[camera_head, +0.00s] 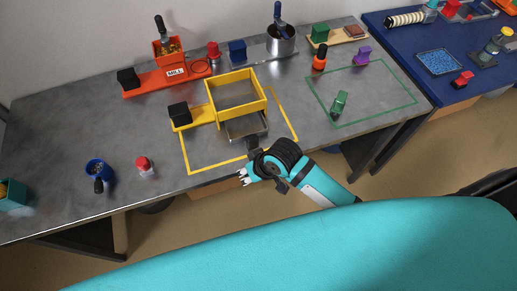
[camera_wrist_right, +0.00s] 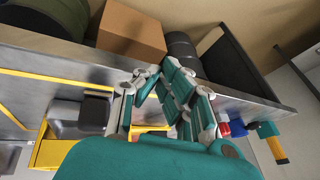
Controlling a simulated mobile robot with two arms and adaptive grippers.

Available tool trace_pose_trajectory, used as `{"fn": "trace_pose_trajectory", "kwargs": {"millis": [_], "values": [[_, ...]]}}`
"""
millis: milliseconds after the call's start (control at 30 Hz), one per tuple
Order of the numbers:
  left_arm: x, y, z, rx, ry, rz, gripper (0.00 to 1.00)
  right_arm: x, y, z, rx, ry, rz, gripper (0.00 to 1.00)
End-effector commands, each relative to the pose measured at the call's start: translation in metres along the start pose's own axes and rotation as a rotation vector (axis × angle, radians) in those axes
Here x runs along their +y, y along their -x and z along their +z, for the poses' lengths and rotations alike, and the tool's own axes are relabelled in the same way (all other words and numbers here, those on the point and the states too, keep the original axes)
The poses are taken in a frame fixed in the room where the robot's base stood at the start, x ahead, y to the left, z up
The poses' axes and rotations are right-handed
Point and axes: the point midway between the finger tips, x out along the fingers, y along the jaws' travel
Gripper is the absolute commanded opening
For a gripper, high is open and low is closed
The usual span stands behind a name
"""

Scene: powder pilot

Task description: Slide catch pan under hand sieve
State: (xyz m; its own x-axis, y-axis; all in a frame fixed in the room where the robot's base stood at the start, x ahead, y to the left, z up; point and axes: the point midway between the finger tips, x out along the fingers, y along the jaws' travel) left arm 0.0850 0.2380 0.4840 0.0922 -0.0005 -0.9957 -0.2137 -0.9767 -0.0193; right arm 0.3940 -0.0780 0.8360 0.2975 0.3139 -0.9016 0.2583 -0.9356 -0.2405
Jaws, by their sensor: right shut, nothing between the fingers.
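The yellow square hand sieve (camera_head: 213,93) stands on the bench inside a yellow outline, on a yellow base with a black block. The shallow metal catch pan (camera_head: 246,127) sits at the sieve's front side. Its back edge is hidden by the sieve frame, so I cannot tell how far under it reaches. A dark part (camera_head: 252,145) at the pan's front lies close to my right wrist. My right gripper (camera_head: 244,177) is shut and empty, at the bench's front edge, in front of the pan. Its closed fingers also show in the right wrist view (camera_wrist_right: 172,82). My left gripper is out of view.
A red mill stand (camera_head: 142,87) and a metal pot (camera_head: 281,45) stand behind the sieve. A blue cup (camera_head: 98,168) and a red-capped jar (camera_head: 143,165) stand left. A cardboard box (camera_wrist_right: 130,32) lies below the bench.

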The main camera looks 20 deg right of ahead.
Motion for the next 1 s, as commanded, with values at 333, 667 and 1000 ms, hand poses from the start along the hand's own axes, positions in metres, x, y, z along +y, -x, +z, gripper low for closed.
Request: {"fn": "trace_pose_trajectory", "kwargs": {"millis": [333, 667, 1000], "values": [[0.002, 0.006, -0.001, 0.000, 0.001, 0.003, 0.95, -0.036, 0.046, -0.054, -0.112, 0.038, -0.029, 0.00], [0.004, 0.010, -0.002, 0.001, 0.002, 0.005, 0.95, 0.024, 0.103, -0.061, -0.314, -0.115, 0.218, 0.00], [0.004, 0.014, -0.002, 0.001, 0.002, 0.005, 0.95, 0.044, 0.104, -0.053, -0.354, -0.178, 0.284, 0.00]]}}
